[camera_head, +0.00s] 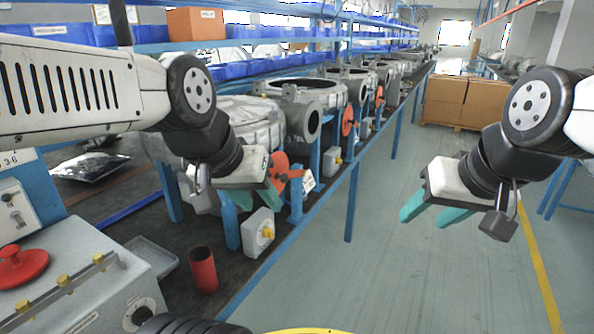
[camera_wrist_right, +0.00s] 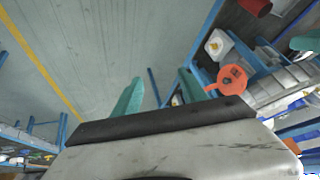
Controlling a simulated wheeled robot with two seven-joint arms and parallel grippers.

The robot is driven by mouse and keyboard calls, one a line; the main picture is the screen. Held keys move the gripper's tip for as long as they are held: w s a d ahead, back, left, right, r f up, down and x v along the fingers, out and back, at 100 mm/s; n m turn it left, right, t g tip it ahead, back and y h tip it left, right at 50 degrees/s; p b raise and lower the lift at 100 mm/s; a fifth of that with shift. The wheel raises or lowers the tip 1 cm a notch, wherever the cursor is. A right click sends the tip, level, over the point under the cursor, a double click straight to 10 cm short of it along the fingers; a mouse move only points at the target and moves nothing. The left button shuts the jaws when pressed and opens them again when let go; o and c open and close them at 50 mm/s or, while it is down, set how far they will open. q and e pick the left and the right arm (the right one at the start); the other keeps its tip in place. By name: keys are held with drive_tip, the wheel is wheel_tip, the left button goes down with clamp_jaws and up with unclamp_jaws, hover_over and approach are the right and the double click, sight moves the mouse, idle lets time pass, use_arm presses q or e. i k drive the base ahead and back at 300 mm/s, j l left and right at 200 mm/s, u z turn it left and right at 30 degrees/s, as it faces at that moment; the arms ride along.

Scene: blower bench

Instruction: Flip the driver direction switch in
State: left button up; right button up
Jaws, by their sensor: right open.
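I cannot single out a driver or its direction switch for certain. A grey control box (camera_head: 70,285) at the lower left of the head view carries a red mushroom button (camera_head: 22,266), a black dial (camera_head: 143,312) and a slanted metal bar. My left gripper (camera_head: 252,206) hangs over the bench beside the blower housings, its teal fingers apart with nothing seen held; the arm hides part of the bench behind. My right gripper (camera_head: 425,222) is open and empty over the aisle floor, right of the bench; its fingers also show apart in the wrist view (camera_wrist_right: 158,84).
A red cylinder (camera_head: 203,270) stands near the bench's front edge. A white box with a yellow knob (camera_head: 258,231) and an orange-red disc (camera_head: 278,170) sit by the grey blower housing (camera_head: 250,125). Cardboard boxes (camera_head: 460,102) stand farther down the aisle. The near floor is clear.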

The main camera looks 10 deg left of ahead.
sight(16, 214)
drive_tip(key=u, duration=2.4)
drive_tip(key=i+l, duration=0.2)
drive_tip(key=l, duration=0.2)
drive_tip(key=i+l, duration=0.2)
drive_tip(key=l, duration=0.2)
drive_tip(key=z, duration=0.05)
